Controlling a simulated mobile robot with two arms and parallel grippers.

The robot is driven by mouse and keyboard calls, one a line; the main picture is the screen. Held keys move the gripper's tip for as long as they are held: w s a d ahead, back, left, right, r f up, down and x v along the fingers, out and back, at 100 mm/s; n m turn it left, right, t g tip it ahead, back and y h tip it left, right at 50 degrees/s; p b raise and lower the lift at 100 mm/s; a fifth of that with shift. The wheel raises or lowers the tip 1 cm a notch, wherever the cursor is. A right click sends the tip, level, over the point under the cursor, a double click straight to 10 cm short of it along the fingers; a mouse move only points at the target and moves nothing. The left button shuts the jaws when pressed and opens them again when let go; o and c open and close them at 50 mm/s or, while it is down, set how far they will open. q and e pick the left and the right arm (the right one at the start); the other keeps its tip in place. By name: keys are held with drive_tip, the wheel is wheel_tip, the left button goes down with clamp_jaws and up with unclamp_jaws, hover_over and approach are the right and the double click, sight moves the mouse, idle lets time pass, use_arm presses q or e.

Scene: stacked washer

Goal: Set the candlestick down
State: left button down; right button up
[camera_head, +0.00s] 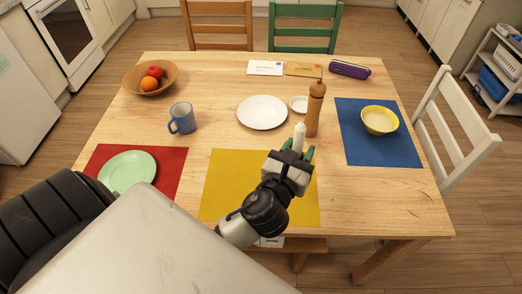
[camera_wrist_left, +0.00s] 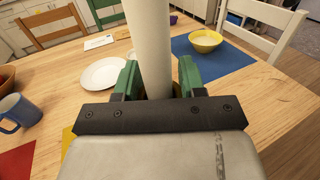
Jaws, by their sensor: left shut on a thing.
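The candlestick (camera_head: 299,136) shows as a pale, upright shaft above my left gripper, over the table just beyond the yellow mat (camera_head: 225,190). My left gripper (camera_head: 297,151) is shut on it with its green fingers on either side. In the left wrist view the pale shaft (camera_wrist_left: 150,45) of the candlestick rises between the fingers of the gripper (camera_wrist_left: 158,82). The candlestick's base is hidden behind the gripper, so I cannot tell whether it touches the table (camera_head: 215,75). My right gripper is not in view.
A brown pepper mill (camera_head: 315,108) stands close behind and right of the candlestick. A white plate (camera_head: 262,112) and small white dish (camera_head: 298,104) lie beyond. A yellow bowl (camera_head: 379,121) is on the blue mat (camera_head: 375,153); a blue mug (camera_head: 182,118) stands left.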

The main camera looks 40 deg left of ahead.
use_arm(q)
drive_tip(key=shift+w+d+f+y+b, duration=0.1)
drive_tip(key=shift+w+f+y+b, duration=0.05)
drive_tip(key=shift+w+f+b, duration=0.4)
drive_tip(key=shift+w+f+y+b, duration=0.15)
drive_tip(key=shift+w+f+b, duration=0.2)
drive_tip(key=shift+f, duration=0.3)
drive_tip(key=a+f+b, duration=0.3)
drive_tip(key=a+f, duration=0.7)
drive_tip(key=shift+a, duration=0.3)
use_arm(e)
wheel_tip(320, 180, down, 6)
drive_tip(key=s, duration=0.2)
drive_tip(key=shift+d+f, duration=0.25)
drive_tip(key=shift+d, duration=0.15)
use_arm(q)
drive_tip(key=shift+f, duration=0.1)
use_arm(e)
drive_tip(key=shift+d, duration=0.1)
use_arm(q)
drive_tip(key=shift+f+b, duration=0.15)
drive_tip(key=shift+b, duration=0.15)
drive_tip(key=c, duration=0.7)
unclamp_jaws()
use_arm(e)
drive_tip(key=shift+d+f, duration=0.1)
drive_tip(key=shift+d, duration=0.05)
